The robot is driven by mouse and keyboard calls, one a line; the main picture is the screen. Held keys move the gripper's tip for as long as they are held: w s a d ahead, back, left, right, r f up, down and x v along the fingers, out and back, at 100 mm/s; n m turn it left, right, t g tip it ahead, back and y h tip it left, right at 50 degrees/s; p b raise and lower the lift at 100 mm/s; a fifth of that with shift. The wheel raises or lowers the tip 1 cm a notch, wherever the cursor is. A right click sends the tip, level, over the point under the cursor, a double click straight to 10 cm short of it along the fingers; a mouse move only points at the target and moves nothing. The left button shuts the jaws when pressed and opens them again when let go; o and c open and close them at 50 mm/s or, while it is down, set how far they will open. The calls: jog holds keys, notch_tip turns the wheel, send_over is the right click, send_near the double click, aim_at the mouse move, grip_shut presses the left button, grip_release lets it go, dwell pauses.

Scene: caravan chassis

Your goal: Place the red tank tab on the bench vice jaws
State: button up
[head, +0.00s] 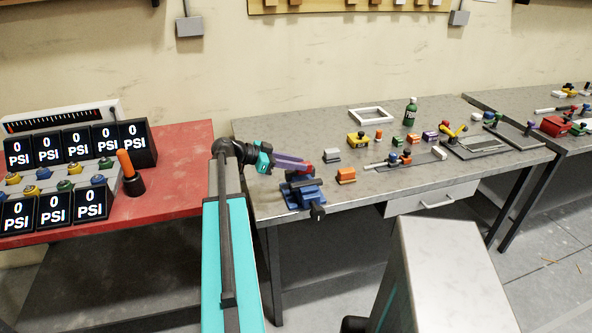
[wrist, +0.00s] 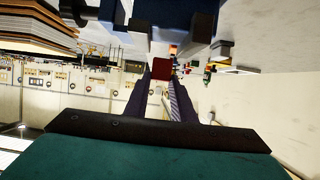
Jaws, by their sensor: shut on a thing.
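The bench vice (head: 304,192) is blue with dark jaws and stands at the near left corner of the grey bench. My gripper (head: 306,167) reaches in from the left with its fingers shut on the red tank tab (head: 303,172), just above the vice jaws. In the wrist view the red tab (wrist: 162,69) sits between the tips of my gripper (wrist: 161,80). The blue-grey vice (wrist: 190,18) fills the top middle of that view. Whether the tab touches the jaws I cannot tell.
An orange block (head: 346,176) and a grey block (head: 332,156) lie right of the vice. A green bottle (head: 411,112) and a white frame (head: 371,115) are farther back. A red table (head: 180,165) with PSI displays (head: 78,142) stands to the left.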

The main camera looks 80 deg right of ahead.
jog(key=shift+d+f, duration=0.1)
dwell(0.4)
jog(key=shift+f+p, duration=0.9)
jog(key=shift+f, duration=0.75)
jog(key=shift+f, duration=0.1)
jog(key=o, duration=1)
jog(key=shift+r, duration=0.2)
jog(key=shift+w, duration=0.35)
jog(key=b+v, duration=0.4)
jog(key=v, duration=0.7)
jog(key=shift+r+b, duration=0.25)
jog(key=shift+b, duration=0.05)
